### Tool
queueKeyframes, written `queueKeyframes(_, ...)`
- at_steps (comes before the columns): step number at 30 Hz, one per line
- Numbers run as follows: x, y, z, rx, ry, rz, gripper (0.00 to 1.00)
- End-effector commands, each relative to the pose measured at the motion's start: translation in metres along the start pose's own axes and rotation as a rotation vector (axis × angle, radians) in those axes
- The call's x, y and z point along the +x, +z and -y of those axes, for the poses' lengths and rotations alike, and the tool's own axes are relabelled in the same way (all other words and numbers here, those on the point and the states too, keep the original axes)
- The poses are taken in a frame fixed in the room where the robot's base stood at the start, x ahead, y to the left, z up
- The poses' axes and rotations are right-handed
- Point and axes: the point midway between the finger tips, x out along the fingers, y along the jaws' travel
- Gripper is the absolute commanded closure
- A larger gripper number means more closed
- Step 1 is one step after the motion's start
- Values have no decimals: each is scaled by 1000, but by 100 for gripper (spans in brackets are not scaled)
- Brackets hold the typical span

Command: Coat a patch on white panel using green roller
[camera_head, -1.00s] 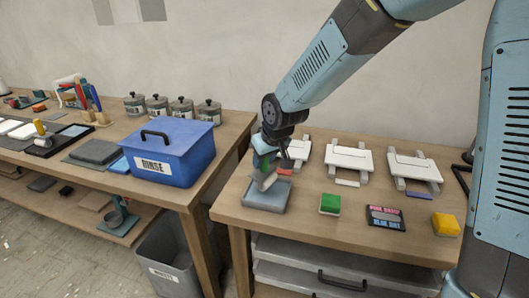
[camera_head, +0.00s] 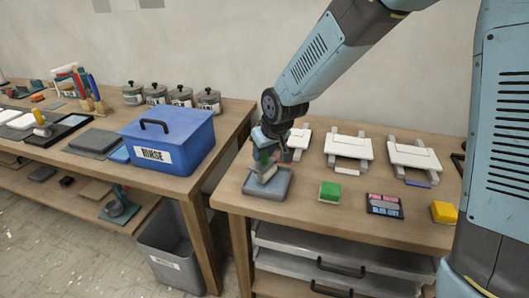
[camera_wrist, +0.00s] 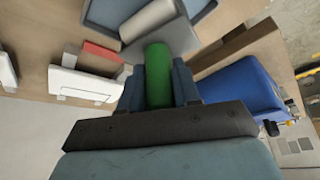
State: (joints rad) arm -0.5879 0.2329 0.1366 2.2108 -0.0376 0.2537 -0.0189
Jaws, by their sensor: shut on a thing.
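My gripper (camera_head: 268,152) is shut on the green handle of the roller; the handle (camera_wrist: 158,75) sits between the two fingers in the wrist view. The roller's pale grey-white cylinder (camera_wrist: 150,18) lies beyond the handle, at or just over a grey-blue tray (camera_head: 270,188). I cannot tell whether it touches the tray floor. The tray also shows in the wrist view (camera_wrist: 204,8). Three white panels stand on the right bench: one (camera_head: 300,137) partly hidden behind my gripper, a middle one (camera_head: 348,147) and a right one (camera_head: 414,157). A red strip (camera_wrist: 101,51) lies by one panel in the wrist view.
A green block (camera_head: 330,191), a pink and blue label card (camera_head: 384,206) and a yellow block (camera_head: 443,212) lie along the right bench front. A blue RINSE box (camera_head: 170,140) stands on the left bench, near several lidded jars (camera_head: 183,97). A gap separates the benches.

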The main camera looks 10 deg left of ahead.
Motion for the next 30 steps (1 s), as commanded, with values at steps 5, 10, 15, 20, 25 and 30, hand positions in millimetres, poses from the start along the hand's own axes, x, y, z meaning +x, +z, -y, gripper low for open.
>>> queueKeyframes(5,1,0,0,0,0,-1,93)
queueKeyframes(10,2,1,0,-1,0,0,93)
queueKeyframes(15,4,2,0,-1,0,0,93)
queueKeyframes(20,5,2,1,-1,0,0,93)
queueKeyframes(25,7,3,1,-1,-1,0,93)
queueKeyframes(30,8,4,1,-1,-1,1,93)
